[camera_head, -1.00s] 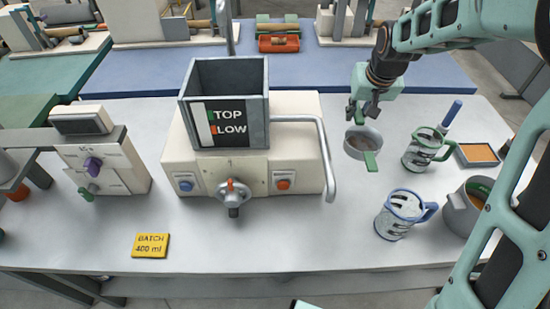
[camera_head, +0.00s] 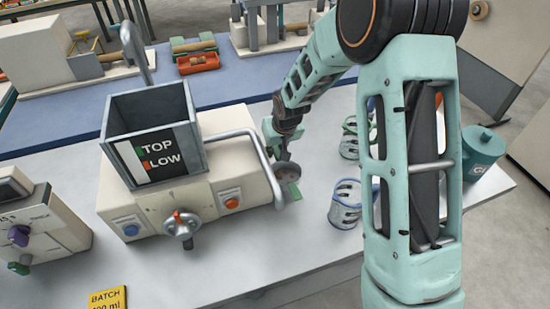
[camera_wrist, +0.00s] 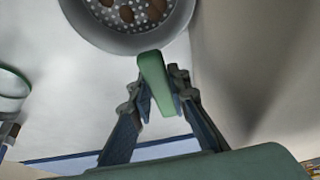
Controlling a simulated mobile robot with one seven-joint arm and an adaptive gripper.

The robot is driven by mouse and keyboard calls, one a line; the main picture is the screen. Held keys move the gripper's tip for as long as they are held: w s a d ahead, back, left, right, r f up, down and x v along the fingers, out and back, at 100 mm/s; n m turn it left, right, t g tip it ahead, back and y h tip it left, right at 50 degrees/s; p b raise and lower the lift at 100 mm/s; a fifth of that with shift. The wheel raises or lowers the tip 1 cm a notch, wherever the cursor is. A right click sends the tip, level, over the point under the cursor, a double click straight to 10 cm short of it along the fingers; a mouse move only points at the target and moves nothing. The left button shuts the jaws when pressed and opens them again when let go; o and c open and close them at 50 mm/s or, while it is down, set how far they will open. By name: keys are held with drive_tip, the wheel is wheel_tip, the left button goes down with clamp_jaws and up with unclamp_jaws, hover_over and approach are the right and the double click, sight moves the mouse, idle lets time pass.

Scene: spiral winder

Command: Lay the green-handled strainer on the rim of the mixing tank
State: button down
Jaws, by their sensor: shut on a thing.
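My gripper (camera_wrist: 158,88) is shut on the green handle (camera_wrist: 155,82).
The bent grey pipe (camera_head: 262,157) stands between strainer and tank. A blue-rimmed jug (camera_head: 345,205) and a green-rimmed jug (camera_head: 349,139) stand to the right, partly behind my arm. A teal canister (camera_head: 483,154) stands farther right.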

drive_tip(key=shift+f, duration=1.95)
drive_tip(key=shift+f, duration=0.15)
drive_tip(key=c, duration=1.8)
unclamp_jaws()
drive_tip(key=shift+c, duration=0.2)
